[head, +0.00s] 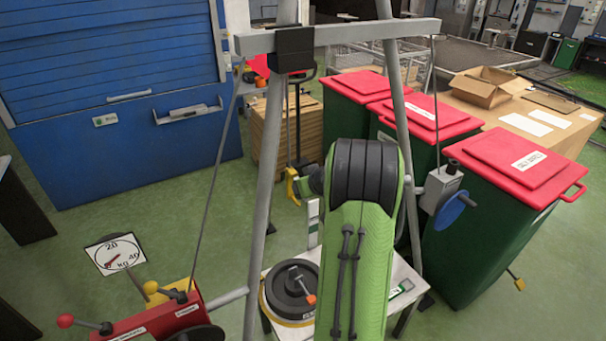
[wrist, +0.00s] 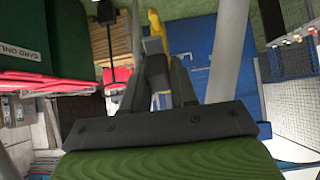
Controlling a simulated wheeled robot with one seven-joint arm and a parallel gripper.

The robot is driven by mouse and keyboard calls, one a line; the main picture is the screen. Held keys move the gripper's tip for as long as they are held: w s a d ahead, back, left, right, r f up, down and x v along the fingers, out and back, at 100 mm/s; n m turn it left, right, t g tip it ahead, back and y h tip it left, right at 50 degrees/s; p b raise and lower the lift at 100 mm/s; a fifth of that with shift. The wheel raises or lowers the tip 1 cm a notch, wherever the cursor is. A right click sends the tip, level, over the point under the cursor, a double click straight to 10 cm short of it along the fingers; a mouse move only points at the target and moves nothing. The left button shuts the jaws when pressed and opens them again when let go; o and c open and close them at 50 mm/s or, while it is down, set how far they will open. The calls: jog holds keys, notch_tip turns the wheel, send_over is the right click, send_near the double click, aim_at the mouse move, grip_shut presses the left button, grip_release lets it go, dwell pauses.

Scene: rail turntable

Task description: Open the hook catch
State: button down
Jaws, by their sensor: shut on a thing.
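A yellow hook (head: 292,187) hangs on a line below the black block of the grey frame, left of my green arm. In the wrist view the yellow hook (wrist: 155,22) shows beyond my fingers, with more yellow between them. My gripper (wrist: 157,85) is shut on part of the hook, which I take to be its catch; a dark piece and a grey piece lie between and just past the fingers. In the head view my arm hides most of the gripper and the grip itself. I cannot tell whether the catch is open.
A grey frame (head: 262,190) stands around the hook, with a crank winch (head: 441,190) on its right leg. Below is a white table (head: 405,272) with black disc weights (head: 290,285). Red-lidded green bins (head: 475,235) stand right, a red winch unit (head: 160,318) front left, a blue cabinet (head: 110,150) behind.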

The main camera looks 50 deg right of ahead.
notch_tip(320, 180, up, 2)
jog(key=g+p, duration=0.1)
jog(key=p, duration=0.2)
jog(key=g+y+p, duration=0.1)
jog(key=g+p, duration=0.1)
jog(key=p, duration=0.1)
jog(key=shift+w+r+g, duration=0.15)
jog(key=shift+r+g, duration=0.05)
jog(key=shift+g, duration=0.1)
jog(key=g+p, duration=0.2)
jog(key=p, duration=0.1)
jog(key=g+y+p, duration=0.1)
jog(key=shift+w+d+r+p, duration=0.1)
jog(key=shift+w+r+p, duration=0.1)
jog(key=shift+w+p, duration=0.1)
jog(key=c, duration=1)
grip_release()
jog(key=shift+o, duration=0.2)
jog(key=v, duration=1.5)
jog(key=shift+r+b, duration=0.3)
jog(key=shift+r, duration=0.05)
jog(key=shift+s+f, duration=0.15)
jog(key=shift+s, duration=0.05)
